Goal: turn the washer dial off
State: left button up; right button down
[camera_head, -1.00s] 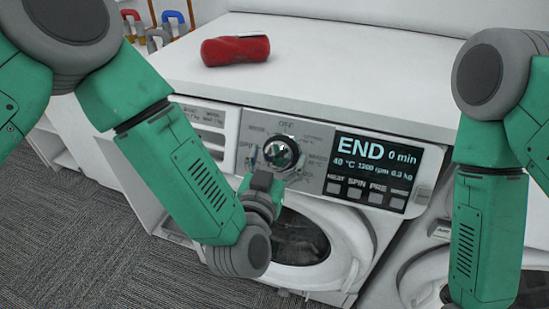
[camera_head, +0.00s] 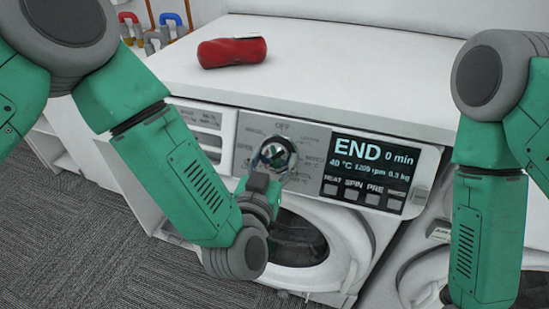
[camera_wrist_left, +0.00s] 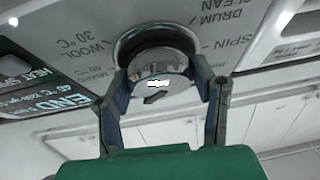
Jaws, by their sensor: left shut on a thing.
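The washer dial (camera_head: 277,152) is a round silver knob with a dark ring on the grey control panel. The word OFF is printed above it. In the left wrist view the dial's face (camera_wrist_left: 160,72) shows a dark mark near its lower edge. I cannot tell which label it points to. My left gripper (camera_head: 272,158) reaches up to the dial from below. Its two fingers (camera_wrist_left: 160,92) are on either side of the knob, shut on it. The fingers partly hide the dial in the head view. My right arm shows at the right, but its gripper is out of view.
The display (camera_head: 370,170) reads END and 0 min, with buttons below it. The round washer door (camera_head: 340,235) is under the panel. A red rolled item (camera_head: 232,51) lies on the white top. A second machine (camera_head: 425,262) stands at the right. Grey carpet is at lower left.

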pick_arm(q)
jog(key=shift+s+f+n, duration=0.1)
jog(key=shift+n, duration=0.2)
jog(key=n+y+p, duration=0.1)
jog(key=n, duration=0.1)
jog(key=n+y+p, duration=0.1)
jog(key=n+y, duration=0.1)
jog(key=n, duration=0.1)
jog(key=shift+d+n, duration=0.1)
jog(key=shift+n, duration=0.2)
jog(key=shift+d+n+g+y+p, duration=0.1)
jog(key=shift+n+g+y+p, duration=0.3)
jog(key=shift+n, duration=0.8)
jog(key=shift+n+g+y+p, duration=0.1)
jog(key=shift+n+y+p, duration=0.5)
jog(key=shift+n, duration=0.6)
jog(key=o, duration=1.2)
jog(key=shift+c, duration=0.2)
